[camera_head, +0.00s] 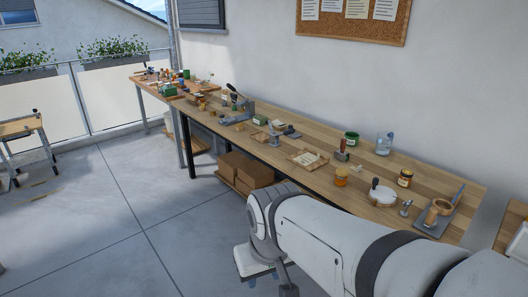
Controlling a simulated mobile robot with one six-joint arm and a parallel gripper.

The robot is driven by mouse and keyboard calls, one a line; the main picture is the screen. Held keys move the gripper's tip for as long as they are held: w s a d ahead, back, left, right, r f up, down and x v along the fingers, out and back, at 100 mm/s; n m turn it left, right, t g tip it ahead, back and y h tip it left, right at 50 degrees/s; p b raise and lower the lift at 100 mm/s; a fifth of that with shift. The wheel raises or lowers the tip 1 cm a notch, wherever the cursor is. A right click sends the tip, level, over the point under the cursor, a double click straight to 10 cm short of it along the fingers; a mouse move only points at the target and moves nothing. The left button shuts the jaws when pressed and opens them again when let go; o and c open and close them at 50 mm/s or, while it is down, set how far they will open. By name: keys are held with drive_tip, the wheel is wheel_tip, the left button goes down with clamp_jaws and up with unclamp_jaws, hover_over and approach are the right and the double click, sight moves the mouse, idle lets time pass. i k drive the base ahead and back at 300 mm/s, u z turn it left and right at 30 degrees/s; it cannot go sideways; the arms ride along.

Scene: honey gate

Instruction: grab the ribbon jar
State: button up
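An amber jar (341,177) stands near the front edge of the long wooden workbench (325,182). A second amber jar with a dark lid and label (405,178) stands farther right, beyond a round white item. I see no clear ribbon on either, so I cannot tell which is the ribbon jar. My white arm reaches in from the lower right, in front of the bench. Its jointed end is low, left of both jars and apart from them. My gripper's fingers do not show.
A green tin (351,139) and a clear container (384,144) stand at the back of the bench. A round white item (382,192) and a wooden ring on a grey board (438,211) sit at right. Cardboard boxes (246,171) are under the bench.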

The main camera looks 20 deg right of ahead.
sight(341, 177)
drive_tip(key=z, duration=0.35)
drive_tip(key=i, duration=1.5)
drive_tip(key=z, duration=1.25)
drive_tip(key=i, duration=0.45)
drive_tip(key=z, duration=0.05)
drive_tip(key=k, duration=0.75)
drive_tip(key=z, duration=0.2)
drive_tip(key=i, duration=0.75)
drive_tip(key=u, duration=0.05)
